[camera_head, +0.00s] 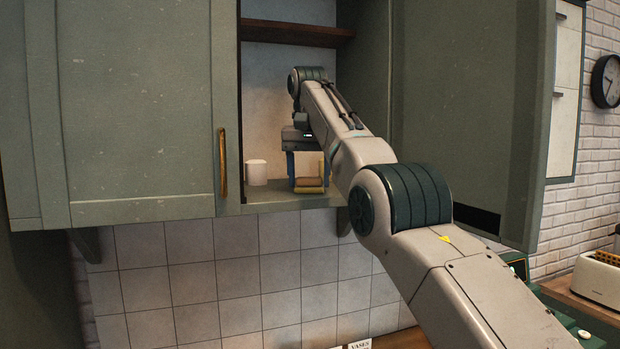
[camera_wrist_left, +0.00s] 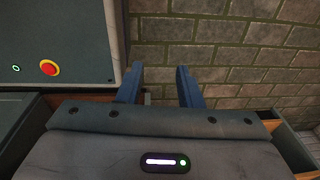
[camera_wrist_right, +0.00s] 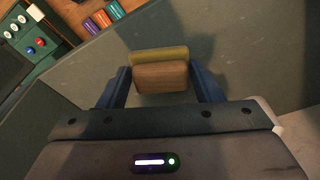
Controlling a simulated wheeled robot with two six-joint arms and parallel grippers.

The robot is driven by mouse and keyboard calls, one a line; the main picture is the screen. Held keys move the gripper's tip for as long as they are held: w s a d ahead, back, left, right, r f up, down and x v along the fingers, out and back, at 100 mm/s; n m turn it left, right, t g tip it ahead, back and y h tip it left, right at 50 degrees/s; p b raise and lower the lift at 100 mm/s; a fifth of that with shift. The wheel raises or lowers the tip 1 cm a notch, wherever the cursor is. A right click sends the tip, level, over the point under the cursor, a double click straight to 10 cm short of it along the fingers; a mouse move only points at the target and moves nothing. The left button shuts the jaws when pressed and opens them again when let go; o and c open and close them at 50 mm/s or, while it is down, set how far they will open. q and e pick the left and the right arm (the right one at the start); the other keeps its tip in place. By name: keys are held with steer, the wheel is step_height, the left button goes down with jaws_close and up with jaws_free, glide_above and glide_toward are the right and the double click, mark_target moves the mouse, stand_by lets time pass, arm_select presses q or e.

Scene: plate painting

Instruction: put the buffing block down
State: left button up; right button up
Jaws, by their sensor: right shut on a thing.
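My right gripper (camera_head: 307,171) reaches into the open wall cabinet, fingers pointing down, just over the shelf floor (camera_head: 262,193). It is shut on the buffing block (camera_head: 308,182), a brown block between the blue fingers; in the right wrist view the brown block (camera_wrist_right: 162,77) also sits between them. A yellow-olive layer (camera_wrist_right: 160,53) shows along its far side there; I cannot tell whether it is part of the block or a separate piece. Whether the block touches the shelf is unclear. My left gripper (camera_wrist_left: 160,85) shows only in its wrist view, open and empty.
A white cup (camera_head: 256,172) stands on the shelf left of my right gripper. A wooden upper shelf (camera_head: 290,33) is above my arm. The closed left door (camera_head: 140,110) and the open right door (camera_head: 470,110) flank the opening.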

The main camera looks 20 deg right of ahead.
mark_target(308, 188)
steer(key=o, duration=0.8)
steer(key=shift+w+a, duration=0.1)
steer(key=shift+a, duration=0.15)
steer(key=shift+c, duration=0.2)
steer(key=shift+o, duration=0.9)
steer(key=shift+d, duration=0.2)
steer(key=shift+r, duration=0.15)
steer(key=shift+r+p, duration=0.3)
steer(key=shift+p, duration=0.1)
arm_select(q)
steer(key=r+p, duration=0.1)
steer(key=r, duration=0.1)
steer(key=r+p, duration=0.1)
steer(key=p, duration=0.1)
steer(key=a+r+p, duration=0.1)
steer(key=r, duration=0.1)
steer(key=shift+w+a+r+p, duration=0.1)
steer(key=shift+w+r+p, duration=0.2)
steer(key=shift+p, duration=0.1)
arm_select(e)
step_height(308, 188, up, 7)
steer(key=s, duration=0.1)
steer(key=shift+s+a+f, duration=0.15)
steer(key=shift+a+f, duration=0.05)
steer(key=shift+a, duration=0.05)
